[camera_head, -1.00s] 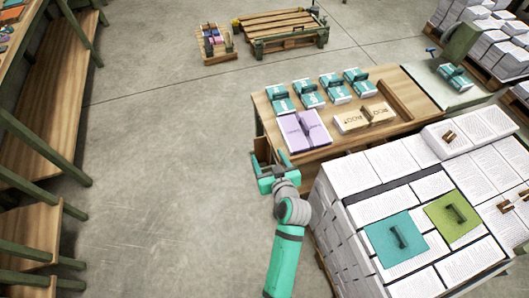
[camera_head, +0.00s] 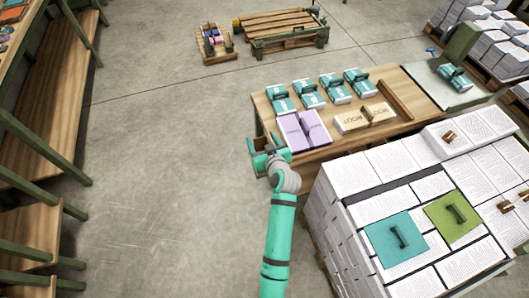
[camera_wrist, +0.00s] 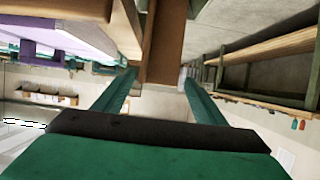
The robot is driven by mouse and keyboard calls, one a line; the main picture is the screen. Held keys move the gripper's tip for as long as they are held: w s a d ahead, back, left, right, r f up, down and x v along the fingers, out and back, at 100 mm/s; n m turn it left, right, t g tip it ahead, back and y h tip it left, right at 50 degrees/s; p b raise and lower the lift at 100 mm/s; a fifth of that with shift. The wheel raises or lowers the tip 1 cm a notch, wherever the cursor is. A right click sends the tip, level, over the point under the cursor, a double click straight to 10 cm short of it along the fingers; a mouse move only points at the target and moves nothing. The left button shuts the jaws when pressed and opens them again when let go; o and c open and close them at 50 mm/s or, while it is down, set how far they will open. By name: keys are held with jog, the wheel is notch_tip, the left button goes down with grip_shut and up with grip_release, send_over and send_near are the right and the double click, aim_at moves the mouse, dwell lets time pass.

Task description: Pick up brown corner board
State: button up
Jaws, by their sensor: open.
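A brown board (camera_wrist: 165,42), which looks like the corner board, stands lengthwise in the upper middle of the wrist view. Its lower end lies between the tips of my two green fingers. My gripper (camera_wrist: 160,82) is open, with a finger on each side of the board; I cannot tell whether either touches it. In the head view my gripper (camera_head: 265,152) is at the left end of the wooden table (camera_head: 330,150). There my gripper and wrist largely hide the board.
Purple-covered stacks (camera_head: 303,130), teal-covered stacks (camera_head: 312,97) and a lettered tan block (camera_head: 362,119) are on the table. A large pallet of paper stacks (camera_head: 390,165) stands right of my arm. The floor (camera_head: 165,160) to the left is clear.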

jog(key=shift+x, duration=0.9)
jog(key=c, duration=1.4)
jog(key=shift+r, duration=0.15)
